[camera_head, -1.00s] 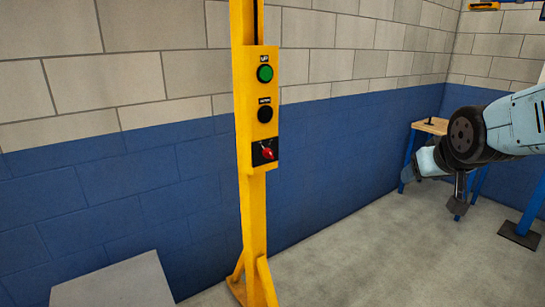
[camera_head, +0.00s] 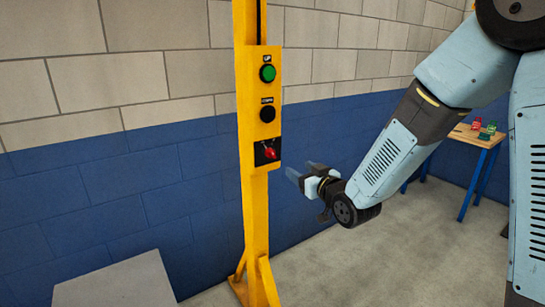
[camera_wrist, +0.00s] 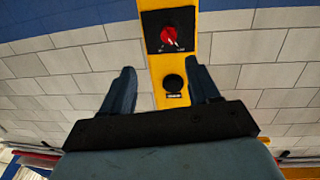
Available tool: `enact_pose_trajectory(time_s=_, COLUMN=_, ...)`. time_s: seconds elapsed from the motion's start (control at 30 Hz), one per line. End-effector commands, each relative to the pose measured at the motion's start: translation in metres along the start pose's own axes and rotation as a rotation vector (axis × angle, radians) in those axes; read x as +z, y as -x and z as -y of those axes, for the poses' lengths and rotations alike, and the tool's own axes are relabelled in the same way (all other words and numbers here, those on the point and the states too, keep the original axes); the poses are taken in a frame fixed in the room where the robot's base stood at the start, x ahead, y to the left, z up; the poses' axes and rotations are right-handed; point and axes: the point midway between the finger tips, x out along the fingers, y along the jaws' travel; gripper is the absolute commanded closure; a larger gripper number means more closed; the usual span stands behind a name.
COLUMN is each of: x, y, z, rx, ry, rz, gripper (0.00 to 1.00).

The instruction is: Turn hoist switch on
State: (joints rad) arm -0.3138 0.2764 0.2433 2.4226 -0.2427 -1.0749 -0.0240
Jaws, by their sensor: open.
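The hoist switch is a red rotary knob (camera_head: 270,152) on a black plate, low on the yellow control post (camera_head: 252,190). Above it are a black button (camera_head: 267,114) and a green button (camera_head: 267,73). My gripper (camera_head: 301,169) is open and empty, to the right of the post and a little below knob height, with its fingers pointing left. The wrist view is upside down: the red knob (camera_wrist: 169,37) shows beyond my open fingers (camera_wrist: 165,88), near the top. The black button (camera_wrist: 173,83) appears between the fingers. Neither finger appears to touch the panel.
A wooden table with blue legs (camera_head: 474,137) stands at the back right with small red and green items on it. A grey box-like surface (camera_head: 115,282) is at the lower left. A blue and grey block wall (camera_head: 110,190) stands behind the post.

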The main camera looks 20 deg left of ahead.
Motion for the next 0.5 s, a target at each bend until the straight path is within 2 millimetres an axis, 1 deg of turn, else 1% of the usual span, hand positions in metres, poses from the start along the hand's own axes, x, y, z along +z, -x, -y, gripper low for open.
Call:
enact_pose_trajectory(time_s=0.03, x=0.003, y=-0.003, z=0.005, rx=-0.012, ry=-0.006, rz=-0.014, gripper=0.39)
enact_pose_trajectory(time_s=0.1, x=0.004, y=-0.005, z=0.010, rx=-0.021, ry=-0.010, rz=-0.032, gripper=0.39)
enact_pose_trajectory(time_s=0.27, x=0.004, y=-0.012, z=0.013, rx=-0.028, ry=-0.013, rz=-0.046, gripper=0.39)
enact_pose_trajectory(time_s=0.37, x=0.003, y=-0.024, z=0.013, rx=-0.027, ry=-0.012, rz=-0.047, gripper=0.39)
enact_pose_trajectory(time_s=0.5, x=0.002, y=-0.047, z=0.013, rx=-0.026, ry=-0.012, rz=-0.047, gripper=0.39)
